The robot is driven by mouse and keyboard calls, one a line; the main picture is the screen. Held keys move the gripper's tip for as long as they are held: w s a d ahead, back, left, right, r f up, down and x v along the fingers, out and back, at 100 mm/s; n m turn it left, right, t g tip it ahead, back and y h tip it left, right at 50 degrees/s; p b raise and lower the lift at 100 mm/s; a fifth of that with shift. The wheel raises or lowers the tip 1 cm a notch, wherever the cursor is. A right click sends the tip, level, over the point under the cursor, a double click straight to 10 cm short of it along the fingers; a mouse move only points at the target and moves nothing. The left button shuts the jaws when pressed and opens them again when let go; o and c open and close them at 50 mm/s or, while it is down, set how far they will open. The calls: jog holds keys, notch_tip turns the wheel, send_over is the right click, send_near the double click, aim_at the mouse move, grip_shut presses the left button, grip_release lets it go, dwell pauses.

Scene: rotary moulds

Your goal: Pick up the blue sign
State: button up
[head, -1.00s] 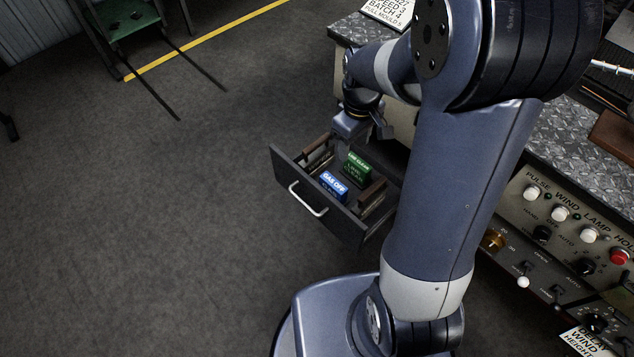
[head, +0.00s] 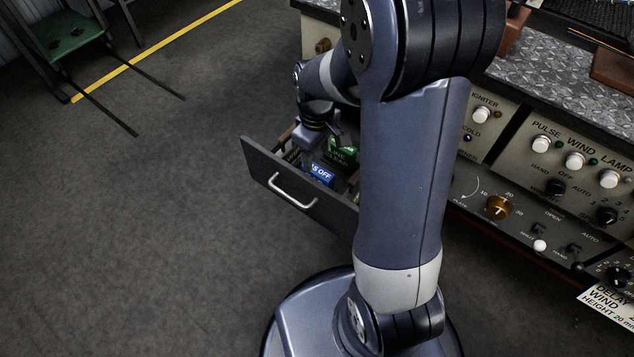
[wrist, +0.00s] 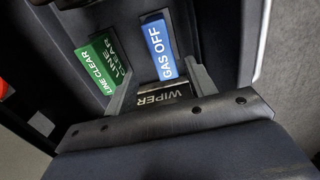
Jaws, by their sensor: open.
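The blue sign, lettered GAS OFF, lies in the open drawer (head: 262,163). In the head view the blue sign (head: 322,175) shows just below my gripper (head: 320,139), partly covered at its top. I cannot tell the height between the fingers and the sign.
A green LINE CLEAR sign (head: 343,150) stands left of the blue one in the wrist view (wrist: 101,62). A dark piece lettered WIPER (wrist: 161,97) shows between the fingers. Drawer walls stand close around; the control cabinet (head: 560,165) is on the right.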

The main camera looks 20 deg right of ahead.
aim_at(317, 170)
notch_tip(317, 170, down, 3)
jog(key=shift+f+b, duration=0.1)
jog(key=shift+b, duration=0.2)
jog(key=f, duration=0.1)
jog(key=f+b, duration=0.1)
jog(key=f, duration=0.1)
jog(key=f+b, duration=0.1)
jog(key=f, duration=0.1)
jog(key=shift+s, duration=0.4)
jog(key=c, duration=1.1)
jog(key=shift+c, duration=0.2)
